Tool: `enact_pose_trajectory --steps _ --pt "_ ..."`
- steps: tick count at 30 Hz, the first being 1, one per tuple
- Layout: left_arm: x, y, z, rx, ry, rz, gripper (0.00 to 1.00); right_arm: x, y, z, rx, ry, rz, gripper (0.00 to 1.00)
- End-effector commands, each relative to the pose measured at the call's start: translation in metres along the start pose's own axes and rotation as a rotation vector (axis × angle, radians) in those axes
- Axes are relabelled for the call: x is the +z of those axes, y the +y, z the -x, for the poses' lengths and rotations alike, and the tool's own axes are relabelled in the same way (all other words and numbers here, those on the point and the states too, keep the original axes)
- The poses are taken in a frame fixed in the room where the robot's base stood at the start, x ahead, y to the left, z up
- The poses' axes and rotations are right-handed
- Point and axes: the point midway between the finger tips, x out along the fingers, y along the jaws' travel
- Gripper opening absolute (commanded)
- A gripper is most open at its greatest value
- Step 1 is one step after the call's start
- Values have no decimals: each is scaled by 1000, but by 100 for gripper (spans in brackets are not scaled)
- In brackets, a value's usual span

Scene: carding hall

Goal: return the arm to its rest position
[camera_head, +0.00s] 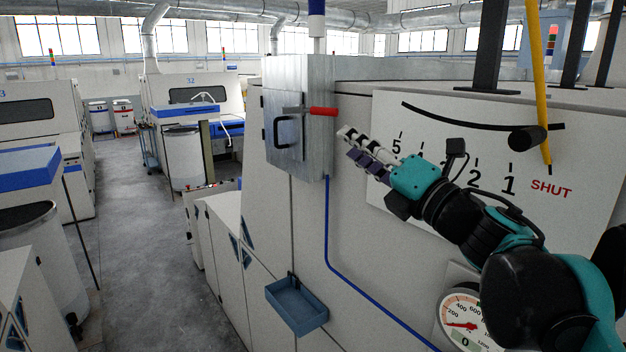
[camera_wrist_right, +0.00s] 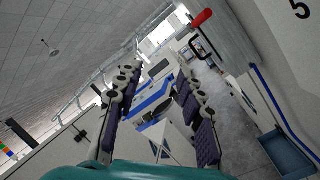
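My right arm (camera_head: 480,225) reaches in from the right side of the head view, in front of the white machine. Its right gripper (camera_head: 347,143) points left, close to the grey metal box with the red-handled lever (camera_head: 322,111); it looks apart from the handle. In the right wrist view the two fingers of the gripper (camera_wrist_right: 158,85) stand wide apart with nothing between them. The red handle also shows in the right wrist view (camera_wrist_right: 202,18), outside the fingers. My left gripper is not in view.
A scale plate (camera_head: 400,115) with a yellow pointer (camera_head: 538,80) at SHUT is behind the arm. A round gauge (camera_head: 466,322) sits below. A blue tray (camera_head: 297,304) juts from the machine front. The grey aisle floor (camera_head: 145,240) at left is clear.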

Motion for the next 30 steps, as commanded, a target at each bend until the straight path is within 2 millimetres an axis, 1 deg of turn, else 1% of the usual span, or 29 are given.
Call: enact_pose_trajectory --steps 2,3,11,14,15,17,20,23,26,27,29,30 --pt "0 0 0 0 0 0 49 0 0 0 0 0 0 38" --pt "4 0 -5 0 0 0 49 -2 -8 3 -8 -17 -18 38" --pt "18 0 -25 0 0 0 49 -5 -46 18 -52 -118 -133 38" --pt "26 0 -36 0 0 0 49 -8 -67 27 -77 -172 -197 38" --pt "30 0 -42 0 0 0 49 -10 -78 32 -89 -199 -228 38" --pt "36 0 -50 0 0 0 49 -13 -94 40 -105 -238 -277 38" --pt "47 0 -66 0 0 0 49 -20 -128 57 -141 -315 -377 38" --pt "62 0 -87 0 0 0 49 -34 -172 80 -184 -408 -505 38" --pt "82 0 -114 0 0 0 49 -59 -233 115 -242 -529 -677 38" --pt "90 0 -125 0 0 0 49 -72 -259 130 -268 -580 -754 38" --pt "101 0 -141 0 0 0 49 -92 -297 154 -306 -654 -869 38" --pt "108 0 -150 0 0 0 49 -107 -321 169 -332 -701 -943 38"
